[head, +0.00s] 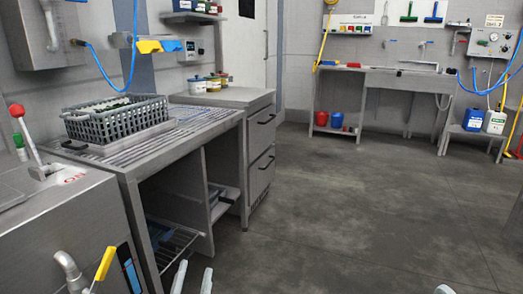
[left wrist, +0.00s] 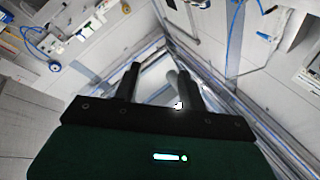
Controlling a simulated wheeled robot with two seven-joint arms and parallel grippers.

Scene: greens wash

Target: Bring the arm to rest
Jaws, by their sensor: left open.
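My left gripper (head: 194,279) shows at the bottom edge of the head view as two pale fingertips, set apart. In the left wrist view my left gripper (left wrist: 160,82) has its two dark fingers spread, with nothing held between them. It points toward a blurred room background. A small pale tip at the bottom edge of the head view, right of centre, seems to be part of my right gripper (head: 443,289); its jaws cannot be made out.
A grey crate (head: 115,119) stands on the slatted steel counter (head: 165,146) at left. A machine with a red-knobbed lever (head: 17,110) is at near left. A sink bench (head: 400,78) stands at the back wall. The floor (head: 350,190) between is clear.

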